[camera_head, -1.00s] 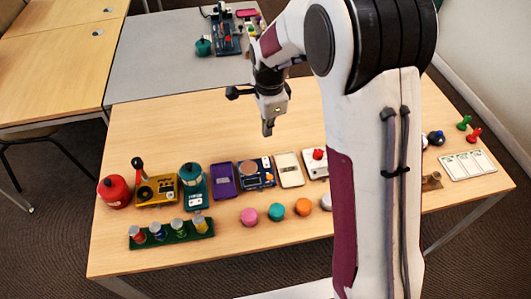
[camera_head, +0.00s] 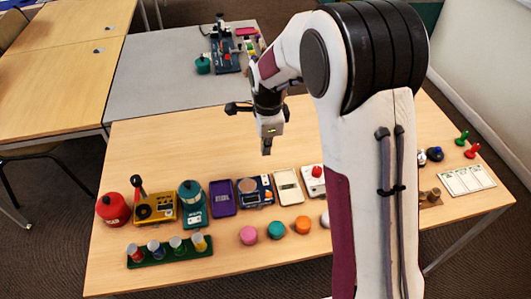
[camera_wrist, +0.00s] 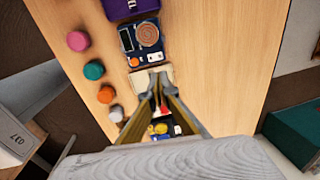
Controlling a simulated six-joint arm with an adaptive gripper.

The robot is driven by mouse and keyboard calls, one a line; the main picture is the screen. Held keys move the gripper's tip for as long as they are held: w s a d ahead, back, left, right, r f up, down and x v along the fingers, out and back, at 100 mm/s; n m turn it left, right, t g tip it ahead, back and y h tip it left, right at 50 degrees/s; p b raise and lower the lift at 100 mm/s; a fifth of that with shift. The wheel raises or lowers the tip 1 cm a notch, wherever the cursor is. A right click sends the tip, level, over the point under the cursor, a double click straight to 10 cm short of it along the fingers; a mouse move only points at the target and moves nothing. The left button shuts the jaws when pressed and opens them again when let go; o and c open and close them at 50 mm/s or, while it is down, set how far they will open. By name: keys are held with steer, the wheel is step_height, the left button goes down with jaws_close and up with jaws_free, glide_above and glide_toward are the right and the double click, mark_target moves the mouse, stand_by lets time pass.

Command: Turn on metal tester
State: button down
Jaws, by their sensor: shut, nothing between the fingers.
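The blue device (camera_head: 255,191) with a round copper-coloured plate and a small dark display looks like the metal tester. It stands in the row on the wooden table, between a purple tray and a cream tray. In the wrist view it shows at the upper middle (camera_wrist: 127,40), with a small white switch-like part on its near edge. My gripper (camera_head: 267,150) is shut and empty, pointing down above the table behind the row. In the wrist view its fingertips (camera_wrist: 157,80) overlap the cream tray (camera_wrist: 138,78). Whether the tester is on I cannot tell.
Purple tray (camera_head: 222,198) and cream tray (camera_head: 288,187) flank the tester closely. A white box with a red knob (camera_head: 316,171) stands right. Pink (camera_head: 249,235), teal (camera_head: 277,230) and orange (camera_head: 302,225) discs lie in front. The table behind the row is clear.

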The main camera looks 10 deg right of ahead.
mark_target(265, 179)
steer(key=f, duration=0.4)
steer(key=w+f, duration=0.1)
steer(key=f, duration=0.7)
steer(key=shift+w+f, duration=0.35)
steer(key=shift+f, duration=0.25)
steer(key=shift+w+f, duration=0.1)
steer(key=shift+w+f, duration=0.15)
steer(key=shift+f, duration=0.1)
steer(key=shift+s, duration=0.35)
steer(key=shift+s+r, duration=0.15)
steer(key=shift+s, duration=0.3)
steer(key=shift+r, duration=0.15)
